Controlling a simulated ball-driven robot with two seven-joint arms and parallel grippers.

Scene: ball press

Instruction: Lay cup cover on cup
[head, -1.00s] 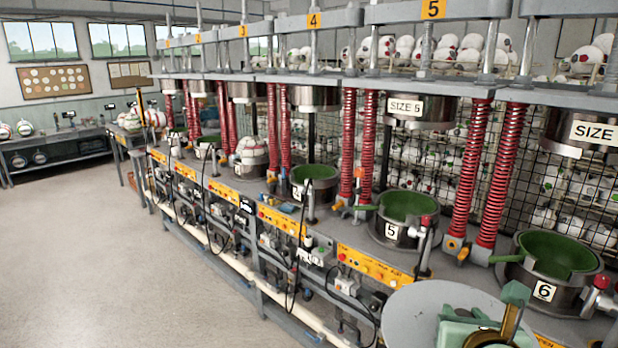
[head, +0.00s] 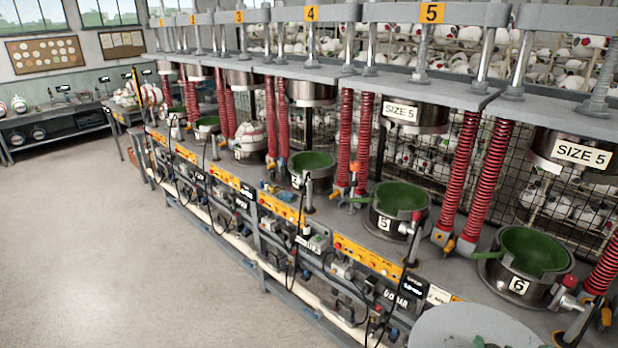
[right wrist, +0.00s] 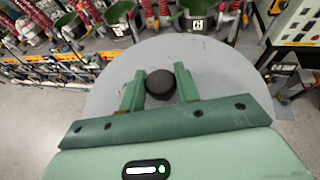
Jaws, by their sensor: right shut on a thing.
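The cup cover is a flat grey disc (head: 455,328) with a dark round knob (right wrist: 160,84). It is at the bottom edge of the head view, cut off there. My right gripper (right wrist: 158,88) is shut on the knob, with one green finger on each side. The disc spreads out beyond the fingers in the right wrist view (right wrist: 215,65). Green-lined metal cups stand along the press bench: cup 6 (head: 520,284) at the right and cup 5 (head: 385,226) left of it. Both are open on top. The cover is apart from them, in front of cup 6. My left gripper is not in view.
Press heads marked SIZE 5 (head: 403,118) hang above the cups, between red spring columns (head: 455,175). Small red-knobbed valves (head: 570,283) stand beside the cups. A control panel (right wrist: 297,22) is at the wrist view's upper right. The floor (head: 130,260) at left is clear.

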